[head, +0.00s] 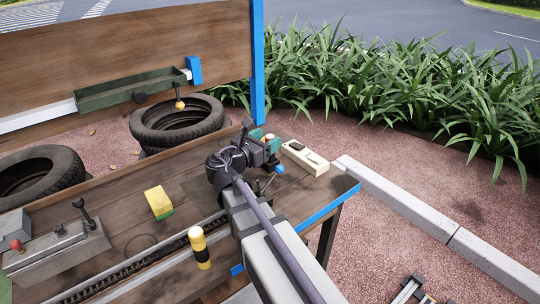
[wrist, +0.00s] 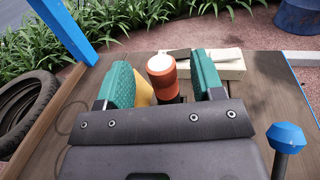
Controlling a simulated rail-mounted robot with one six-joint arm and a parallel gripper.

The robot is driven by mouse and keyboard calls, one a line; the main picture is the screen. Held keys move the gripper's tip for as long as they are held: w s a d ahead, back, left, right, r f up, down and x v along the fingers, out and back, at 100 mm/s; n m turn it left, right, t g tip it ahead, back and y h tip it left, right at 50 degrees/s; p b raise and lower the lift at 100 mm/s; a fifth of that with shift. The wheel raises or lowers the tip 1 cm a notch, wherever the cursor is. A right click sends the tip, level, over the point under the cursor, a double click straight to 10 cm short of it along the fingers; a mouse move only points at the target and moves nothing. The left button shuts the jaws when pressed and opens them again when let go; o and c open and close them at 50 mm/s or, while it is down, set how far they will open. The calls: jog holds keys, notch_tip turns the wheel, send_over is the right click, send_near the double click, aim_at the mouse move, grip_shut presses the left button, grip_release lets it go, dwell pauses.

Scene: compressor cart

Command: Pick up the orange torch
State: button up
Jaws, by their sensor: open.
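The orange torch (wrist: 163,78) stands upright in the wrist view, its round white end facing up. My gripper (wrist: 164,72) is open, with one teal finger on each side of the torch. The torch's lower part is hidden behind the gripper body. In the head view my gripper (head: 265,144) is over the right end of the workbench, and it mostly hides the torch.
A cream block (head: 305,158) with a dark piece on top lies just beyond the gripper. A blue-knobbed lever (head: 280,169) stands close by. A yellow-and-green block (head: 158,202) and a yellow-and-black cylinder (head: 199,248) are to the left. A yellow object (wrist: 145,92) shows beside the torch.

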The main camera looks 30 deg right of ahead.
aim_at(273, 135)
jog(key=x, duration=0.4)
jog(key=shift+a, duration=0.1)
grip_shut()
dwell(0.3)
